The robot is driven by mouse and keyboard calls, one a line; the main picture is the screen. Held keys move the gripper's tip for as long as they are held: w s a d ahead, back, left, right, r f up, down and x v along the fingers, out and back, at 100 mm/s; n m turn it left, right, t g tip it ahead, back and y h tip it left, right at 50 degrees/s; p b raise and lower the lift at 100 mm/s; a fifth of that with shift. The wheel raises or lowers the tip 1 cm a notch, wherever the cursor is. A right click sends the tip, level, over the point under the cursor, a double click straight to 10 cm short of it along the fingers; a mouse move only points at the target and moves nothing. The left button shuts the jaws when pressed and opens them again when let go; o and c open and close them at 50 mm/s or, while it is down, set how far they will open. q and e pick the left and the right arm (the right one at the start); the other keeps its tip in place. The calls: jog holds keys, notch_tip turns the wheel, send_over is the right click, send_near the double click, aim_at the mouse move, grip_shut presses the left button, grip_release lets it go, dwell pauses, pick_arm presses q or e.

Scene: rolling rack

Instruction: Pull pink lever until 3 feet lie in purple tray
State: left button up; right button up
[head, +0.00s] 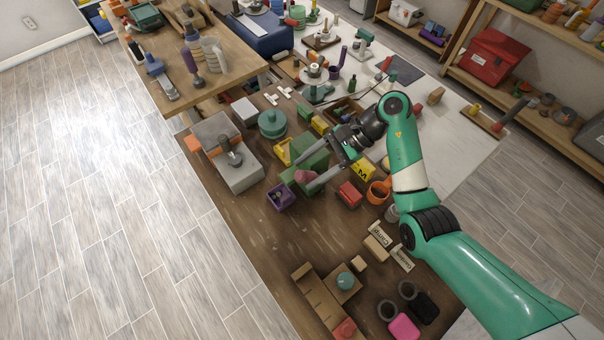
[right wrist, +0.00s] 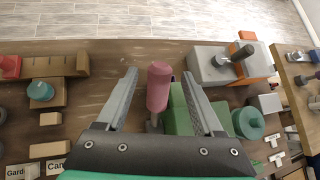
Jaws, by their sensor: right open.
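The pink lever (head: 303,177) stands up from the green dispenser (head: 314,160). In the right wrist view the lever's pink handle (right wrist: 158,84) rises between the two fingers of my right gripper (right wrist: 160,75), with gaps on both sides. My right gripper (head: 304,172) is open and reaches in over the dispenser from the right. The purple tray (head: 281,199) sits on the table just left of the dispenser and lever. Its inside is too small to tell how many feet lie there. In the right wrist view the tray is mostly hidden behind the lever. My left gripper is not in view.
A grey block with a dark-handled tool (head: 236,170) stands to the left. A red box (head: 349,194), an orange cup (head: 378,192) and a yellow block (head: 362,171) lie close to my right gripper. The brown table in front of the tray is mostly clear.

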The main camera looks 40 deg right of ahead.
jog(key=v, duration=0.3)
jog(key=p+v, duration=0.5)
jog(key=p, duration=0.2)
jog(key=shift+s+d+r, duration=0.15)
jog(key=shift+d+r, duration=0.1)
